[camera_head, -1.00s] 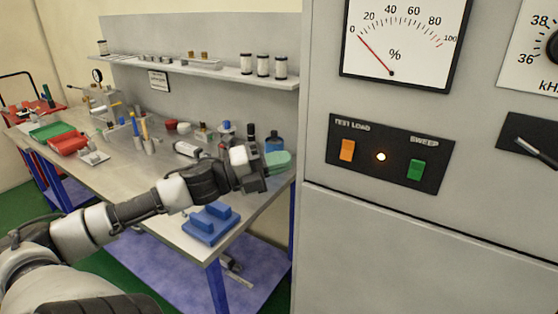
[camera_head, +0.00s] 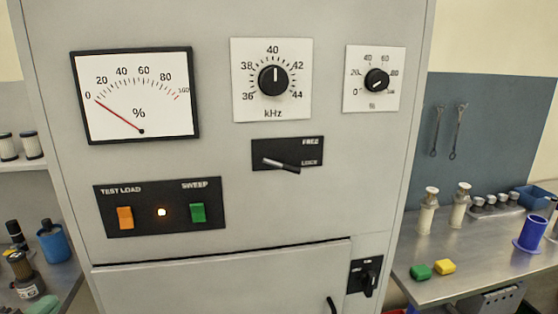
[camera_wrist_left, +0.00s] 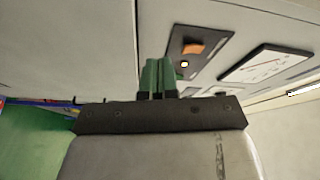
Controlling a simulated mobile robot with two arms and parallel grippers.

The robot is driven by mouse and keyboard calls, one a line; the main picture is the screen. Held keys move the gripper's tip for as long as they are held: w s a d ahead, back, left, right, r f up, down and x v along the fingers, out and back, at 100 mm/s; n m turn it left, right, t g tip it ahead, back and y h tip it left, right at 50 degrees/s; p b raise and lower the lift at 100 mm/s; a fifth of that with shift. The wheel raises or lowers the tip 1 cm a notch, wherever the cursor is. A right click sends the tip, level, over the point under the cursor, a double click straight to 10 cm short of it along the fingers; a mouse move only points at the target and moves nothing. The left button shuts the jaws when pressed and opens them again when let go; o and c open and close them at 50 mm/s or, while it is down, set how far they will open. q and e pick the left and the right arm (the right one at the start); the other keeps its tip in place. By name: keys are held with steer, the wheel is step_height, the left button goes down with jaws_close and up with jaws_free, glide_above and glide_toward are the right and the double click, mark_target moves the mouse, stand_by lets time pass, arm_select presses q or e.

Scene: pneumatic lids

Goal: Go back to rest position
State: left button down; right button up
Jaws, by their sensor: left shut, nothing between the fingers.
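My left gripper (camera_wrist_left: 158,76) shows in the left wrist view. Its two green fingers are together with nothing between them. They point toward the grey cabinet front, near a black switch panel (camera_wrist_left: 211,44) with an orange switch (camera_wrist_left: 193,49) and a lit lamp (camera_wrist_left: 184,63). I cannot tell how far the fingertips are from the cabinet. In the head view neither gripper shows. The grey cabinet (camera_head: 225,262) fills the middle there, with the orange switch (camera_head: 125,217), lit lamp (camera_head: 161,212) and green switch (camera_head: 197,212).
The cabinet also bears a percent meter (camera_head: 135,95), a kHz knob (camera_head: 273,80), a smaller knob (camera_head: 376,79) and a lever (camera_head: 281,165). A metal bench (camera_head: 460,280) at right holds green and yellow blocks and a blue spool (camera_head: 531,233). Bottles stand on the left bench.

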arm_select(q)
steer(key=s+d+f+n+g+y, duration=0.2)
steer(key=s+d+f+n+g, duration=0.15)
steer(key=f, duration=0.25)
steer(key=s+d+f+n+g+y, duration=0.1)
steer(key=s+d+f+n+g, duration=0.1)
steer(key=s+f+n, duration=0.3)
steer(key=s+d+f+n+g+y, duration=0.1)
steer(key=d+f+n+g+y, duration=0.15)
steer(key=f, duration=0.45)
steer(key=s+d+f+n+g+h, duration=0.2)
steer(key=s+d+g, duration=0.1)
steer(key=s+d, duration=0.3)
steer(key=s+d+f+n+g+h, duration=0.1)
steer(key=s+d+n+g, duration=0.2)
steer(key=d, duration=0.5)
step_height(320, 180, down, 26)
steer(key=m+g, duration=0.1)
steer(key=g, duration=0.1)
steer(key=s+a+f+g+b, duration=0.1)
steer(key=s+a+f, duration=0.2)
steer(key=s+f, duration=1.4)
steer(key=shift+f, duration=0.45)
